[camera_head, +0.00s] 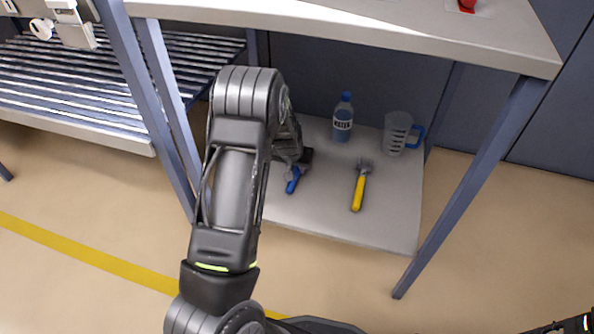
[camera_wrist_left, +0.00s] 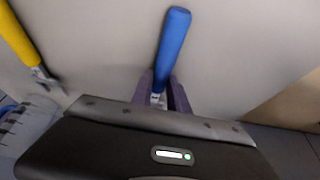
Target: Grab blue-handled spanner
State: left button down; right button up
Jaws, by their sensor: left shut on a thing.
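The blue-handled spanner (camera_head: 293,180) is at the lower shelf of the workbench, left of the yellow-handled tool. My left arm reaches in under the tabletop, and my left gripper (camera_head: 304,158) is at the spanner's far end, partly hidden by my arm. In the left wrist view the blue handle (camera_wrist_left: 172,45) sticks out from between the fingers of my left gripper (camera_wrist_left: 166,96), which are shut on the spanner. The spanner's head is hidden by the gripper. I cannot tell whether the spanner touches the shelf. My right gripper is not clearly in view.
A yellow-handled tool (camera_head: 359,187) lies on the lower shelf (camera_head: 390,228) to the right. Behind it stand a blue bottle (camera_head: 343,118) and a clear jug (camera_head: 396,132) with a blue handle. The tabletop (camera_head: 400,30) overhangs the shelf, with legs (camera_head: 470,185) at the sides.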

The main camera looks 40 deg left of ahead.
aim_at(297, 169)
dwell(0.5)
pick_arm(q)
notch_tip(297, 169, up, 10)
jog(key=p, duration=0.4)
